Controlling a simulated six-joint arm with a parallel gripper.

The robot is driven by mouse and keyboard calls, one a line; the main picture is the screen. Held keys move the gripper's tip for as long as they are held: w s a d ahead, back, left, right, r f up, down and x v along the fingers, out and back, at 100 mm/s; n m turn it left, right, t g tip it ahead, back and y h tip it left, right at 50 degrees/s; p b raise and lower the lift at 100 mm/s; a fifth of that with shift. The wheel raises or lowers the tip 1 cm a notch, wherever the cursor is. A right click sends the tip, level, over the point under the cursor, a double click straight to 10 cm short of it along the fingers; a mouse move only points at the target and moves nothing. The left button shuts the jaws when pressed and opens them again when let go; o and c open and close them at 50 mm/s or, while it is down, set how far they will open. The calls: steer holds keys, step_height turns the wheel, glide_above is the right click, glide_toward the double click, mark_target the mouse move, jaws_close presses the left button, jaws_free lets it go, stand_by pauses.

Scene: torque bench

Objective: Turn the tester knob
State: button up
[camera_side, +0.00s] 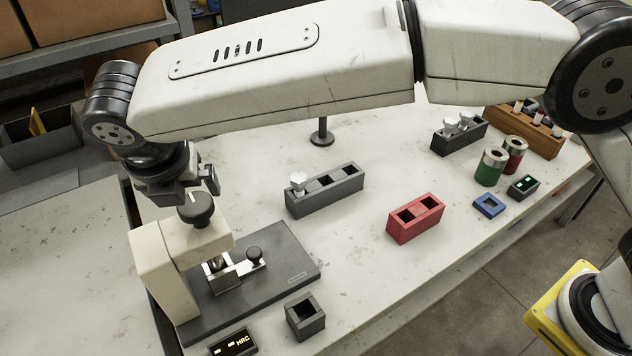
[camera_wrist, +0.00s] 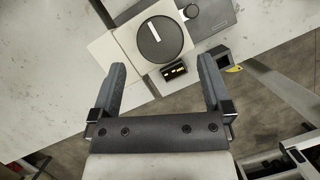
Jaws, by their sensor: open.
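The tester (camera_side: 165,262) is a cream C-shaped frame on a dark grey base plate at the left front of the bench. Its black round knob (camera_side: 196,209) sits on top of the frame. In the wrist view the knob (camera_wrist: 160,40) shows as a dark disc with a white line, beyond the fingertips. My gripper (camera_wrist: 162,70) is open and empty, with its two fingers spread wide. In the side view my gripper (camera_side: 198,186) is just above the knob and close to it; whether it touches cannot be told.
A small HRC display (camera_side: 233,343) and a dark square block (camera_side: 305,316) stand in front of the tester. A grey rack (camera_side: 325,191) with one silver-topped piece, a red block (camera_side: 415,218) and a blue square ring (camera_side: 489,205) stand to the right.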

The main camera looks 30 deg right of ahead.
mark_target(194, 202)
steer(key=shift+x, duration=2.45)
steer(key=c, duration=1.1)
steer(key=shift+m, duration=0.3)
steer(key=m+h, duration=0.1)
steer(key=m, duration=0.1)
steer(key=m+g, duration=0.1)
steer(key=m, duration=0.2)
steer(key=shift+w+a+m+g+h, duration=0.1)
steer(key=shift+w+m+g+h, duration=0.05)
steer(key=shift+m+g+h, duration=0.45)
steer(key=shift+m+g, duration=0.25)
steer(key=shift+m, duration=0.9)
steer(key=shift+m+g+h, duration=0.2)
steer(key=shift+m+g, duration=0.25)
steer(key=shift+m, duration=1.3)
